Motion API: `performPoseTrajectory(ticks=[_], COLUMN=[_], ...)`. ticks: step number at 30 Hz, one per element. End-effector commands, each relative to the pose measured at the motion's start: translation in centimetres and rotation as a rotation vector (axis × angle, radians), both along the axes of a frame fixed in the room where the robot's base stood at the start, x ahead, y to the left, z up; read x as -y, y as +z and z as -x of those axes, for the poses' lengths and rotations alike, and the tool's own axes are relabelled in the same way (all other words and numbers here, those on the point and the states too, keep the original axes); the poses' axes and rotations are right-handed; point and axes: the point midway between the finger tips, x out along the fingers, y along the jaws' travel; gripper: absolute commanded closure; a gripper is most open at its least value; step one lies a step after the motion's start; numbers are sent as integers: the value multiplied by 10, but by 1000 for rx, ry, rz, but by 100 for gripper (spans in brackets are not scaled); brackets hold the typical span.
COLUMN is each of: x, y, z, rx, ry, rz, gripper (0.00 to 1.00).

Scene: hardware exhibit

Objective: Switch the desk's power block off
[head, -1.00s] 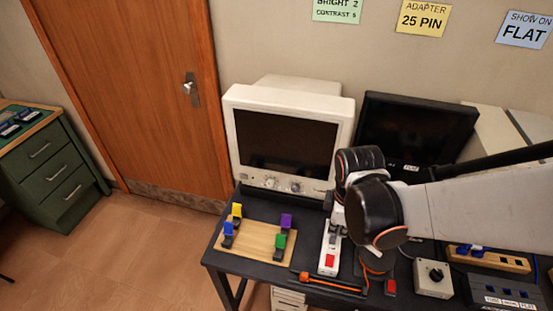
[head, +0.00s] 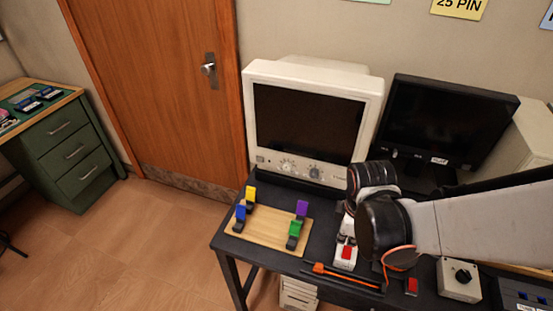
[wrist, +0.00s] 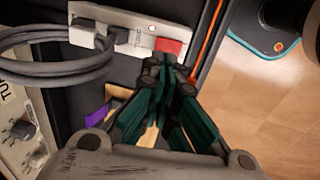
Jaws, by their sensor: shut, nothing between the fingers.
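The power block is a white strip (head: 344,262) with a red switch (head: 347,252), lying on the black desk in front of the cream monitor. In the wrist view the white strip (wrist: 140,33) runs across the top, with dark plugs (wrist: 117,37) in it and the red switch (wrist: 168,46) at its right end. My gripper (wrist: 165,64) has its teal fingers together, nothing between them. Its tips appear just below the red switch in the wrist view; I cannot tell whether they touch it. In the head view my arm hides most of the gripper.
A cream monitor (head: 308,125) and a black monitor (head: 445,120) stand behind. A wooden board (head: 262,236) with coloured clips lies left of the strip. An orange-and-black tool (head: 345,276) lies in front. A grey knob box (head: 460,279) is at right; cable loops (wrist: 50,60) lie nearby.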

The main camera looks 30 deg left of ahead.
Motion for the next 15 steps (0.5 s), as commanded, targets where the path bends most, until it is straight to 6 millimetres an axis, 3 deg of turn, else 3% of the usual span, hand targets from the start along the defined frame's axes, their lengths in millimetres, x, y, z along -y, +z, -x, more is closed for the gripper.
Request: performPoseTrajectory(ticks=[1, 6, 15], x=[-2, -2, -2], y=[-13, -33, -44], z=[-2, -5, -8], rx=[0, 0, 0], ry=[1, 0, -1], rz=[0, 0, 0], gripper=[100, 100, 100])
